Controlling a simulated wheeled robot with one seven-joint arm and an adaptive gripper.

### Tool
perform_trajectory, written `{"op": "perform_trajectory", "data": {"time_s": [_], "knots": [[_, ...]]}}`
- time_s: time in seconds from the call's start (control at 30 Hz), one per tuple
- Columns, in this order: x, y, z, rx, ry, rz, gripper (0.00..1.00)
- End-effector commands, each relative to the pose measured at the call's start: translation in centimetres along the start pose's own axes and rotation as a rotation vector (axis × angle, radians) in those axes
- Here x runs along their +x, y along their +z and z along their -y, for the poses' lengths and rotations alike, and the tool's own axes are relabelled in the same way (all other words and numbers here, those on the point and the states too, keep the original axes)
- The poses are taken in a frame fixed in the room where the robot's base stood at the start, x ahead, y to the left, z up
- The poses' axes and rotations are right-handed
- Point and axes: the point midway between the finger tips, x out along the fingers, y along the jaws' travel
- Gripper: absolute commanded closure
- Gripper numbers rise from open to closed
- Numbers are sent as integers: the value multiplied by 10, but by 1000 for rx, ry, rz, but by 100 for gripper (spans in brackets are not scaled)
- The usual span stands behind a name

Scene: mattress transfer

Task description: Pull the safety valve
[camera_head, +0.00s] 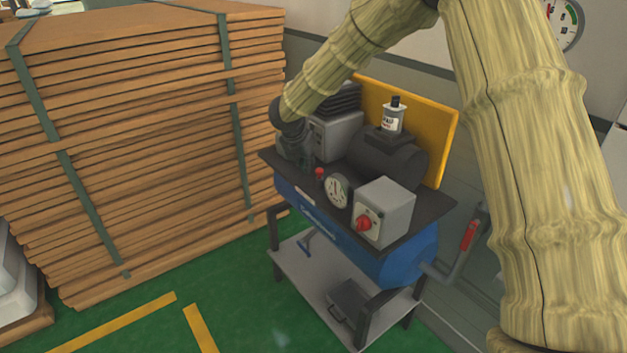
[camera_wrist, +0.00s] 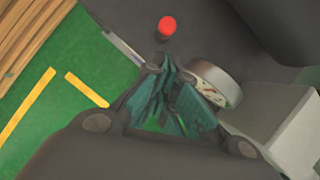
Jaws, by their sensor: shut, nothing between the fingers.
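A small red-capped fitting (camera_head: 319,174), which looks like the safety valve, stands on the dark top of the blue compressor (camera_head: 345,237), left of the round gauge (camera_head: 337,190). In the wrist view the red cap (camera_wrist: 167,26) is near the top, beyond the fingertips and apart from them. My gripper (camera_head: 303,160) is just to the left of the cap and slightly behind it in the head view, partly blending with the dark machine. In the wrist view my gripper (camera_wrist: 172,72) has its greenish finger pads together with nothing between them. The gauge (camera_wrist: 215,85) is beside the right finger.
A grey box (camera_head: 384,212) with a red knob (camera_head: 364,223) stands right of the gauge. A pipe with a red handle (camera_head: 468,235) sticks out at right. Stacked wooden boards (camera_head: 130,130) stand close on the left. Green floor (camera_head: 240,290) in front is open.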

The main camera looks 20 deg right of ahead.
Motion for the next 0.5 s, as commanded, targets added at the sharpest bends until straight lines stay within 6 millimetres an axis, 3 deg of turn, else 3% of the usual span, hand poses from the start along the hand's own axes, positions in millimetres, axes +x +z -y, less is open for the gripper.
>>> {"op": "perform_trajectory", "data": {"time_s": [0.17,0.5], "knots": [[7,0,0,0,-1,-1,100],[50,-1,1,1,-1,-3,100]]}}
